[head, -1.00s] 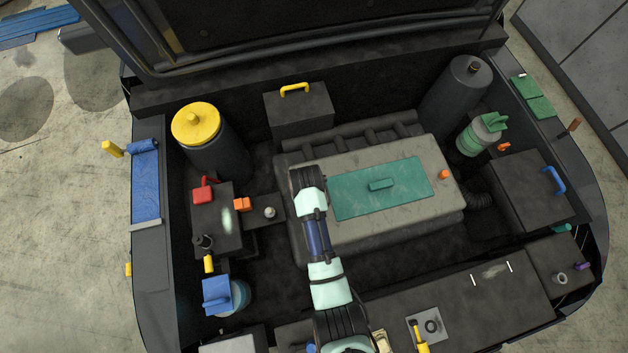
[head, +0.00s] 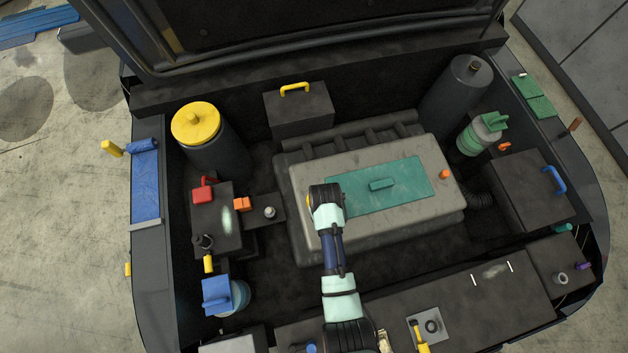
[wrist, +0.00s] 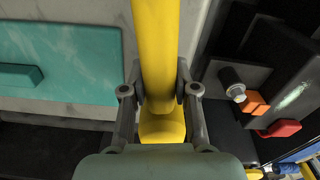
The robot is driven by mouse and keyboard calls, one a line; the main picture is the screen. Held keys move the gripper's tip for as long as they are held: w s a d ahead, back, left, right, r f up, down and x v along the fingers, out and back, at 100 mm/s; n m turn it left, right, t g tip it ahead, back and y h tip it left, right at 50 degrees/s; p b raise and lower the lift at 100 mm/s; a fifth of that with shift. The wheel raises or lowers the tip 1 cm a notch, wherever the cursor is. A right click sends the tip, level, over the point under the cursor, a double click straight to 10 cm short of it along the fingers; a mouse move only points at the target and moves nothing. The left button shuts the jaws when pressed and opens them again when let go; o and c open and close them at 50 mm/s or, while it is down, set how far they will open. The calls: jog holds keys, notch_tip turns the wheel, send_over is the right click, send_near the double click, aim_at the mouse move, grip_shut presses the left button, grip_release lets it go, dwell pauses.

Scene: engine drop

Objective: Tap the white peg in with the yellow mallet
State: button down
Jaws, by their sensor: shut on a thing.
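My gripper (wrist: 158,88) is shut on a thick yellow bar in the wrist view, which I take to be the yellow mallet (wrist: 156,40). The bar runs out of the top of that view, and I cannot tell its head from its handle. In the head view the end of my arm is over the left part of the grey engine cover, and it mostly hides the gripper and mallet. A pale, silvery-white peg (head: 269,212) stands upright on a dark block left of the arm. It also shows in the wrist view (wrist: 232,83), apart from the mallet.
An orange block (head: 242,204) and a red-handled part (head: 203,194) stand left of the peg. A teal panel with a raised handle (head: 405,182) lies on the engine cover (head: 300,190). A tall yellow-capped cylinder (head: 196,124) rises at the back left.

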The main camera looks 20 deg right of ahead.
notch_tip(320, 180, down, 3)
jog(key=b, duration=0.2)
jog(key=shift+f+b, duration=0.2)
jog(key=shift+b, duration=0.15)
jog(key=shift+r+p, duration=1.05)
jog(key=shift+p, duration=0.25)
jog(key=shift+r, duration=0.1)
jog(key=shift+r+p, duration=0.45)
jog(key=shift+p, duration=0.25)
jog(key=shift+f, duration=0.15)
